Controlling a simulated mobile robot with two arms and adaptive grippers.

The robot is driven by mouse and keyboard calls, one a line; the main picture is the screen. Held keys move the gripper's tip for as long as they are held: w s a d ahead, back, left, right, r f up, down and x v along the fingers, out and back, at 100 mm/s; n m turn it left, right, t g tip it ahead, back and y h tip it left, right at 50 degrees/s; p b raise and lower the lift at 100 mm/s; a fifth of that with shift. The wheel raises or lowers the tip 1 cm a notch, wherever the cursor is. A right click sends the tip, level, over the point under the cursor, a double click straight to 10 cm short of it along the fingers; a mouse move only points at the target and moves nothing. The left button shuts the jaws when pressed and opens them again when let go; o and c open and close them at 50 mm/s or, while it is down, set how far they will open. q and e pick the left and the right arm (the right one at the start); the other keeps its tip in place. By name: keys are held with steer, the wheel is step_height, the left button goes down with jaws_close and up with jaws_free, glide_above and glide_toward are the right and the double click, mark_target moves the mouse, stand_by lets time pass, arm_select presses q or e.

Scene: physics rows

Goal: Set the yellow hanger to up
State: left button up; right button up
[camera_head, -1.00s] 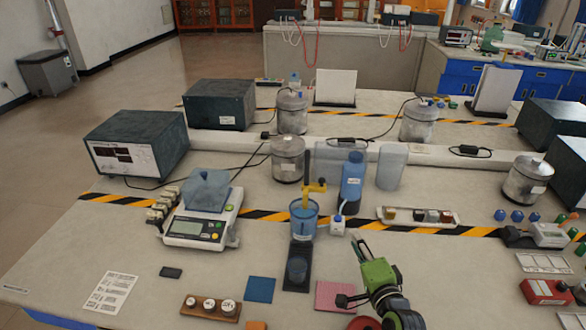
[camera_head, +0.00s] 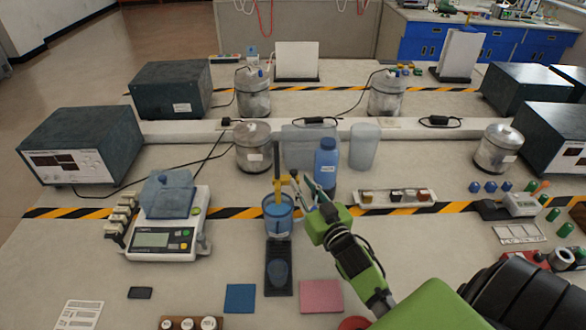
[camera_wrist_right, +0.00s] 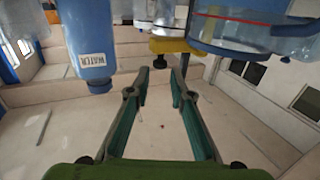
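The yellow hanger (camera_head: 278,190) stands upright on a dark stand at the middle of the bench. Its lower end reaches into the blue-rimmed beaker (camera_head: 279,226). In the right wrist view a yellow part (camera_wrist_right: 174,46) with a dark knob shows just beyond the fingertips. My right gripper (camera_head: 308,190) is just right of the hanger, at about the height of its middle. In the right wrist view its two fingers (camera_wrist_right: 161,84) are apart with nothing between them. My left gripper is not in view.
A blue water bottle (camera_head: 326,166) stands close behind my right gripper; it also shows in the wrist view (camera_wrist_right: 90,42). A scale (camera_head: 165,232) stands to the left, and a sample tray (camera_head: 428,199) lies to the right. Blue (camera_head: 239,298) and pink (camera_head: 321,296) squares lie in front.

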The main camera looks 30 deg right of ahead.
mark_target(294, 170)
steer(key=w, duration=0.4)
steer(key=shift+w+d+r+p, duration=0.15)
steer(key=shift+d+p, duration=0.15)
steer(key=shift+d, duration=0.05)
steer(key=shift+w+d, duration=0.15)
steer(key=shift+w, duration=0.7)
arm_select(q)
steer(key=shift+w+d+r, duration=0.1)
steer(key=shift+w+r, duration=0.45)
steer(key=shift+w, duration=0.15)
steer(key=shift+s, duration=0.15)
arm_select(e)
jaws_close()
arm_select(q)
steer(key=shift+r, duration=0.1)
